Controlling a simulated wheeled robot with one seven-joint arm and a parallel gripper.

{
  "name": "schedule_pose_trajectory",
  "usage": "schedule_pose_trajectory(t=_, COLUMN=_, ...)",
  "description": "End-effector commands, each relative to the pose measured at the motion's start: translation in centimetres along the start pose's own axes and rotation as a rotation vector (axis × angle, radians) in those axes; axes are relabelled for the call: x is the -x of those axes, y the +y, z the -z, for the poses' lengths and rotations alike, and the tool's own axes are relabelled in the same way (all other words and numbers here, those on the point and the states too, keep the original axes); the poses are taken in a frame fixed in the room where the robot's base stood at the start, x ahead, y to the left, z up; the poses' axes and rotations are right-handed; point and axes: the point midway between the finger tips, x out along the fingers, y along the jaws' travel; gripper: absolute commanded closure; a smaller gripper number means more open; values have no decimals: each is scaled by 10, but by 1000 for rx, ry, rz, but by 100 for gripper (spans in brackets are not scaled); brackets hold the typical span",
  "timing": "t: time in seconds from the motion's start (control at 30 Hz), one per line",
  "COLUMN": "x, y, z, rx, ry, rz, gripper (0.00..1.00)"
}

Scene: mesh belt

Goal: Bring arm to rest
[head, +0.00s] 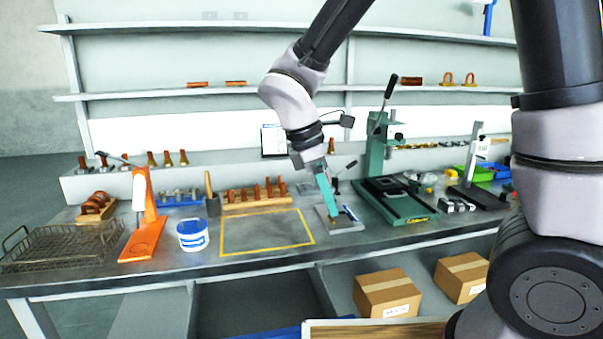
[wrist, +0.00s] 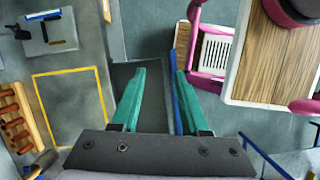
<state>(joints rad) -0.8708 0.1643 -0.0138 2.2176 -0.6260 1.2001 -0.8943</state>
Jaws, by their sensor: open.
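My gripper (head: 328,207) hangs from my arm with its green fingers pointing down. In the head view it overlaps a small grey fixture (head: 350,225) on the workbench (head: 270,256). In the wrist view the two green fingers of my gripper (wrist: 160,78) stand apart with nothing between them. The wrist view shows the yellow-outlined area (wrist: 70,110) off to the left of the fingers and a dark surface beneath them. The exact height of the fingertips cannot be told.
A wire basket (head: 60,247), an orange press (head: 145,225), a white-blue tub (head: 193,236) and a wooden rack (head: 255,200) stand left on the bench. A green press (head: 385,180) stands right of my gripper. Cardboard boxes (head: 387,293) lie below. The yellow-outlined area is bare.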

Motion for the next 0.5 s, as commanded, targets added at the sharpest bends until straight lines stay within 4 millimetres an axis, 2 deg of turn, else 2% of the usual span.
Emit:
schedule_pose_trajectory(t=0.03, x=9, y=5, z=-20, rx=-123, ry=56, rz=6, gripper=55)
schedule_pose_trajectory(t=0.23, x=36, y=12, z=-83, rx=-594, ry=253, rz=38, gripper=55)
schedule_pose_trajectory(t=0.5, x=68, y=3, z=-162, rx=-1220, ry=521, rz=73, gripper=55)
